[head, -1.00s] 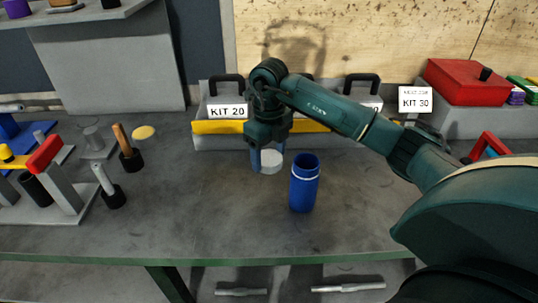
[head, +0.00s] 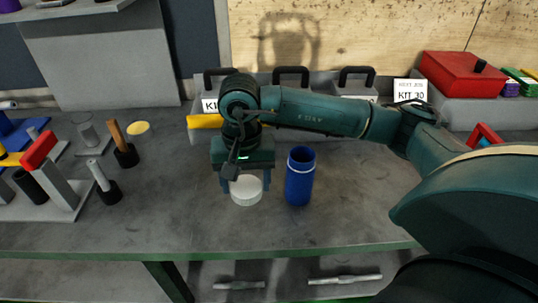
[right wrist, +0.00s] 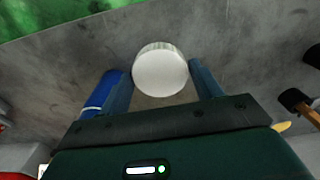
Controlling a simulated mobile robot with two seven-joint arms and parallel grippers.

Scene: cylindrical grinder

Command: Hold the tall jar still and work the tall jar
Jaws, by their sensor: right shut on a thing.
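The tall jar (head: 299,182) is a blue cylinder with a pale ring near its top. It stands upright on the bench, its top dark and open-looking, and shows partly behind a finger in the right wrist view (right wrist: 99,98). A round white lid (head: 246,192) is between the fingers of my right gripper (head: 246,183), to the left of the jar and apart from it. The right wrist view shows the lid's round face (right wrist: 160,72) between the fingertips. My right gripper is shut on it; whether the lid touches the bench is unclear. My left gripper is not in view.
The grey bench (head: 200,225) is clear in front of the jar. A wooden-handled tool (head: 118,137) and another handled tool (head: 98,174) stand to the left. Grey kit boxes with black handles line the back, and a red box (head: 462,77) sits at the back right.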

